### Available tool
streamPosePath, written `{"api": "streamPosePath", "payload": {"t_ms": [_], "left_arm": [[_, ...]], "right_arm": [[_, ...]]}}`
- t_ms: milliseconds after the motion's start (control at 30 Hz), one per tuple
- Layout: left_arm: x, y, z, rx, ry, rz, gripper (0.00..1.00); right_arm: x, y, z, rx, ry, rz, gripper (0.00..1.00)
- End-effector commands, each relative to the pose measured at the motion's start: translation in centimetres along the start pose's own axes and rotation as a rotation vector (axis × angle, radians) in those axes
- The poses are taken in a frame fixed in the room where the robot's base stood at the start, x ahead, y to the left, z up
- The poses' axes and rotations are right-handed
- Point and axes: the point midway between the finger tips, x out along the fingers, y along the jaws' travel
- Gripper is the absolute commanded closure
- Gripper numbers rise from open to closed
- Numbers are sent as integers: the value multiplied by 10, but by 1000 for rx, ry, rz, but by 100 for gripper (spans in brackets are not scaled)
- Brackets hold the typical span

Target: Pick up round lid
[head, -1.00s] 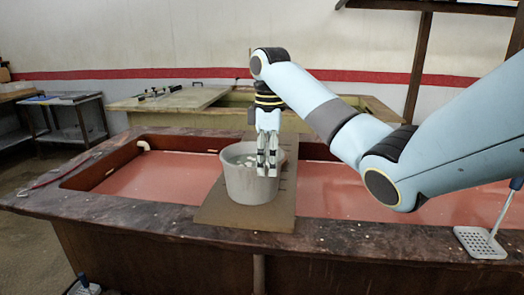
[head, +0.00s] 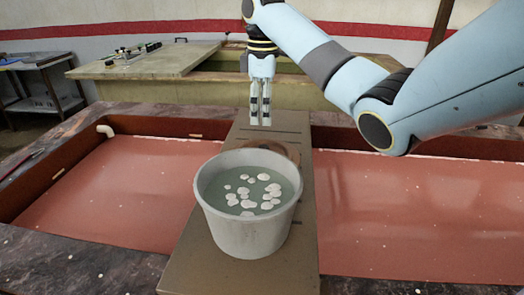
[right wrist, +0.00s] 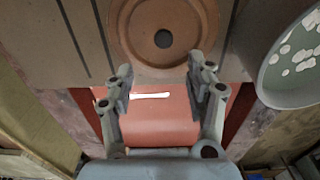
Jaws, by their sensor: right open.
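The round lid (right wrist: 186,28) is a flat brown disc with a raised ring and a dark centre spot, lying on the board. In the head view the lid (head: 288,152) shows just behind the bucket, which hides its near part. My right gripper (head: 260,118) hangs fingers down beyond the bucket, near the lid's far side. In the right wrist view the right gripper (right wrist: 160,82) is open and empty, with its fingers beside the lid's edge and not around it. My left gripper is not in view.
A grey bucket (head: 243,236) of liquid with white floating pieces stands on the brown board (head: 190,262), close to the lid. The board spans a reddish basin (head: 120,205) with a dark stone rim. A greenish bench (head: 150,66) stands behind.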

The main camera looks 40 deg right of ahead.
Motion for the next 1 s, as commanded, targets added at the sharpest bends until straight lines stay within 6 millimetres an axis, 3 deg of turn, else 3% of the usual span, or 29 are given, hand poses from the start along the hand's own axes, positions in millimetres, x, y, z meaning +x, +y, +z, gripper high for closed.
{"api": "streamPosePath", "payload": {"t_ms": [167,367,700,1000], "left_arm": [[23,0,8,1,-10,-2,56],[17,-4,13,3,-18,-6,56],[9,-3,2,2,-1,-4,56],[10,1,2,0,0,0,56]], "right_arm": [[31,-1,0,0,-2,-3,45],[53,-1,1,1,-2,-3,45],[100,-2,2,0,-2,-3,45],[106,-2,2,0,-1,-1,46]]}}
